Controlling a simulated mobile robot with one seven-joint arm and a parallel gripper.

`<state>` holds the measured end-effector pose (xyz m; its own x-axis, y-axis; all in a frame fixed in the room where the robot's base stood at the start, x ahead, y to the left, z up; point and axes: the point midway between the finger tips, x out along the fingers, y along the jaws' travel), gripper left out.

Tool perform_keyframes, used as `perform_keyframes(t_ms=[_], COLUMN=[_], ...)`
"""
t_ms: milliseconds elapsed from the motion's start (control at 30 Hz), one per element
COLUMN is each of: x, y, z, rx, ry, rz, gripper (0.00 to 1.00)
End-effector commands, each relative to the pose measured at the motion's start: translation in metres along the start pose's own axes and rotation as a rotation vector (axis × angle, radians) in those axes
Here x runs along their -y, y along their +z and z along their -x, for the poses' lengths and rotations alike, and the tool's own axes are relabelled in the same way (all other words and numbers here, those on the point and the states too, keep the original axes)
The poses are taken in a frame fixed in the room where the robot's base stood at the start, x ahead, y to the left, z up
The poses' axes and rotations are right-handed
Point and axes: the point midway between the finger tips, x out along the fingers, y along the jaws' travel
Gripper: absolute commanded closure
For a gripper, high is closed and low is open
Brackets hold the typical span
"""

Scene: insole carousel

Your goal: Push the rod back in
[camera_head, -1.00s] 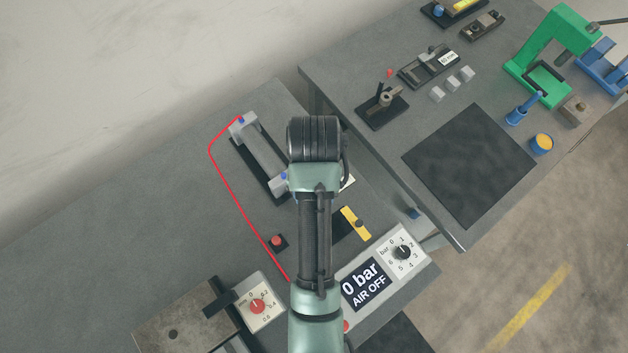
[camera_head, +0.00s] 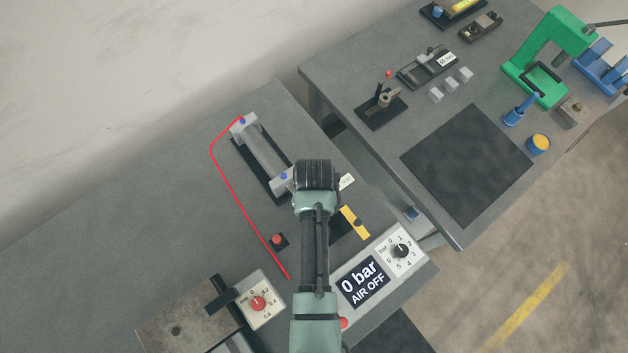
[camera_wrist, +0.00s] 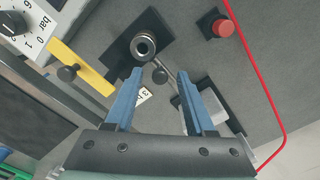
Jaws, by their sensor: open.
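The air cylinder (camera_head: 262,153) lies on a dark base between two pale end blocks with blue fittings, left of my arm in the head view. In the wrist view its near end block (camera_wrist: 197,103) shows partly behind the right finger. A thin metal rod (camera_wrist: 160,75) shows between my fingertips, pointing toward a round metal piece (camera_wrist: 143,45) on a black plate; I cannot tell whether they touch. My gripper (camera_wrist: 157,73) is open, with blue fingers apart and nothing clearly held. In the head view my arm hides the gripper and the rod.
A red button (camera_head: 277,239), a red hose (camera_head: 240,205) and a yellow bar (camera_head: 354,222) with a dark knob are nearby. A display (camera_head: 362,284) reads 0 bar, AIR OFF, beside a pressure dial (camera_head: 402,250). A second table (camera_head: 345,85) stands at right.

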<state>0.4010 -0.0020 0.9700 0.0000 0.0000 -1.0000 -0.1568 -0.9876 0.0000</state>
Motion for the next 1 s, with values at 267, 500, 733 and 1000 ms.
perform_keyframes(t_ms=[267,500,733,1000], x=[0.0,0.0,0.0,0.0], y=[-0.0001,-0.0002,-0.0002,-0.0003], z=[0.0004,0.0006,0.0007,0.0007], rx=[0.0,0.0,0.0,0.0], ry=[0.0,0.0,0.0,0.0], rz=[0.0,0.0,0.0,0.0], gripper=[0.87,1.0,1.0,1.0])
